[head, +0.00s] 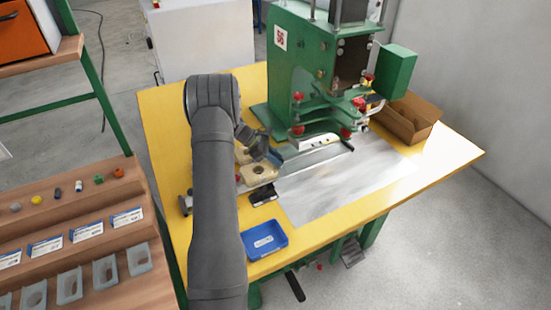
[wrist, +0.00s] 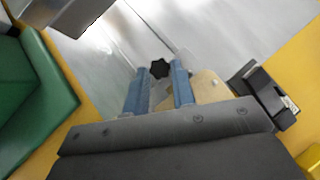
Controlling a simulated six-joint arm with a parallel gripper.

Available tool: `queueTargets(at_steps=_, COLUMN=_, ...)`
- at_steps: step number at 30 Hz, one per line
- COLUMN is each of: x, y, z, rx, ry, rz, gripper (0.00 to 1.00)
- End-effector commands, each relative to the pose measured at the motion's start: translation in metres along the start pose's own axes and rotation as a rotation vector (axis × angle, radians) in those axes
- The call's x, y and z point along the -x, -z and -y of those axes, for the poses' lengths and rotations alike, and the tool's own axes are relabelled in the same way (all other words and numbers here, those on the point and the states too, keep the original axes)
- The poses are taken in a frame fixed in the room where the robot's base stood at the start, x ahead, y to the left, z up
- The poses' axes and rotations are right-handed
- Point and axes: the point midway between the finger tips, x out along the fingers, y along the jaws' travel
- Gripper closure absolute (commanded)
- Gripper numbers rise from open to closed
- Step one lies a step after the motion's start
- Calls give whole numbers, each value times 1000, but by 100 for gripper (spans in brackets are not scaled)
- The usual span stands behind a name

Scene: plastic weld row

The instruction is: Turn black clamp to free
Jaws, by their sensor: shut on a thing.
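The black clamp shows in the wrist view as a small star-shaped black knob (wrist: 160,68) between the tips of my gripper's blue fingers. My gripper (wrist: 159,80) is shut on this knob. In the head view my gripper (head: 273,156) is low over the table, left of the green press, beside a cream-coloured block (head: 259,174). The knob cannot be made out in the head view, where my arm and gripper crowd that spot. The way the knob is turned cannot be told.
The green press (head: 295,80) stands behind and to the right. A metal plate (head: 345,185) covers much of the yellow table (head: 160,140). A black device (head: 263,197) and a blue tray (head: 281,251) are near the front edge. A cardboard box (head: 408,122) is at right.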

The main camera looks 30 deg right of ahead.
Motion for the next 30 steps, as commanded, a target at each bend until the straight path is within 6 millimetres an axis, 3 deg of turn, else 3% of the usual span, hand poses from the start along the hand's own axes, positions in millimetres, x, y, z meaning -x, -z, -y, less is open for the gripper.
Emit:
queueTargets(at_steps=14, x=1, y=0, z=-2, rx=-72, ry=71, rz=0, gripper=99)
queueTargets(at_steps=15, x=1, y=0, z=-2, rx=-72, ry=71, rz=0, gripper=75)
queueTargets(at_steps=18, x=1, y=0, z=-2, rx=-71, ry=70, rz=0, gripper=55)
queueTargets(at_steps=30, x=8, y=0, z=-3, rx=-70, ry=68, rz=-1, gripper=55)
